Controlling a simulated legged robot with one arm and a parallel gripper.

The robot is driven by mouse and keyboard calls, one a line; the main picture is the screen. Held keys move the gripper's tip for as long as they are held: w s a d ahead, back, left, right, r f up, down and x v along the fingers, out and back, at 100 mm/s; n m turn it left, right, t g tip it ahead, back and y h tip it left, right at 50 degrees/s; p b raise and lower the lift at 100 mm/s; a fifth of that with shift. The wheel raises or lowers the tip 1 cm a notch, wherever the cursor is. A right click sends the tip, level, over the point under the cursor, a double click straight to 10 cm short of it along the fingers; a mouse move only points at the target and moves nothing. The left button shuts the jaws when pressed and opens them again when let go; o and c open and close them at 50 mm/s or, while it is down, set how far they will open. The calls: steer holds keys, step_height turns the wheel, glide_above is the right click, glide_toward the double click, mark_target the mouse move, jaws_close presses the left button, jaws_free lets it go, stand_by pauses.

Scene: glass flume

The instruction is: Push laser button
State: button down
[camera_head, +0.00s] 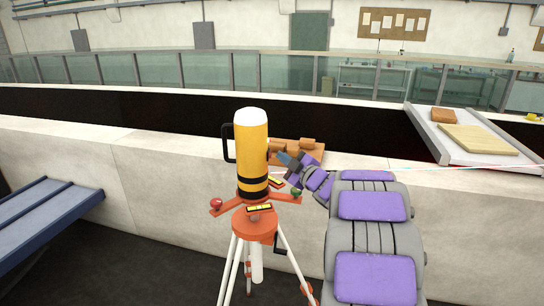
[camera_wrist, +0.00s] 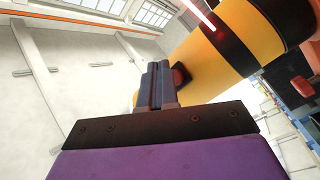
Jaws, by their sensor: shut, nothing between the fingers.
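The laser device is a yellow cylinder (camera_head: 250,150) with a white top, black bands and a black side handle, upright on an orange tripod (camera_head: 255,225). In the wrist view its yellow body (camera_wrist: 212,62) runs diagonally, and a red beam (camera_wrist: 200,14) shows at its black band. A dark button with a reddish face (camera_wrist: 181,75) sits on its side, right beside my fingertips. My gripper (camera_head: 284,158) is shut and empty at the right side of the cylinder. Its closed fingers also show in the wrist view (camera_wrist: 158,80). I cannot tell whether they touch the button.
A pale concrete wall (camera_head: 170,165) runs behind the tripod, with brown blocks (camera_head: 300,150) on its top. A thin red line crosses the picture at right. A white tray (camera_head: 450,155) holds boards. A blue bench (camera_head: 45,215) stands at left.

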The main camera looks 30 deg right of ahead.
steer(key=shift+a, duration=0.1)
steer(key=shift+w+a+r, duration=0.15)
steer(key=shift+w+a, duration=0.05)
steer(key=shift+a, duration=0.05)
steer(key=shift+w+a, duration=0.1)
stand_by(0.5)
steer(key=shift+s+d, duration=0.4)
steer(key=s+d+p, duration=0.3)
steer(key=s+d, duration=0.1)
steer(key=shift+d, duration=0.25)
stand_by(0.5)
stand_by(0.4)
